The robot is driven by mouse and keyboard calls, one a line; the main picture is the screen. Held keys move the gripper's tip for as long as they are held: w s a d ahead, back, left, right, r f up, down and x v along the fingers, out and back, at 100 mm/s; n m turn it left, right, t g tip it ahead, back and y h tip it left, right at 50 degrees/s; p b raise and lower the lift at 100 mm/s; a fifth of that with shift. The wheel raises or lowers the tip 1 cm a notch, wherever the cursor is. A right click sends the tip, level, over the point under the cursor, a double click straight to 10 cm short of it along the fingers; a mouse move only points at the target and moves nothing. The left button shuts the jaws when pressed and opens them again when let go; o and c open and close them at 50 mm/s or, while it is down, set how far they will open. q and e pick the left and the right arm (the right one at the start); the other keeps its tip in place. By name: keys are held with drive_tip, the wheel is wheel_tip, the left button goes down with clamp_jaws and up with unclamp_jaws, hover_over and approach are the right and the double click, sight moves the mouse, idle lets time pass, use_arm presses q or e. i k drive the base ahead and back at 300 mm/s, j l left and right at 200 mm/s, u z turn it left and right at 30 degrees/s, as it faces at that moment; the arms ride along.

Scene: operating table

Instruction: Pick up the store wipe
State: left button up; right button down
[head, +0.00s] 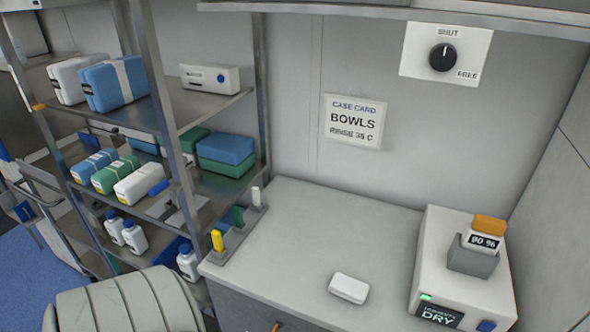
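A small white block-shaped pack with rounded edges (349,288) lies flat on the grey counter (320,235), near its front edge. It may be the store wipe, but I see no label on it. Nothing touches it. Neither of my grippers shows in the head view.
A white dryer box (448,250) stands at the counter's right, carrying a grey holder (472,260) with an orange-topped "90 %" item (487,232). A rack with yellow, green and white pegs (238,236) lines the left edge. Shelves (185,115) hold packs and bottles. The counter's middle is clear.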

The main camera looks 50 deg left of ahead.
sight(353, 290)
drive_tip(key=u, duration=1.1)
drive_tip(key=z, duration=1.35)
drive_tip(key=u, duration=1.35)
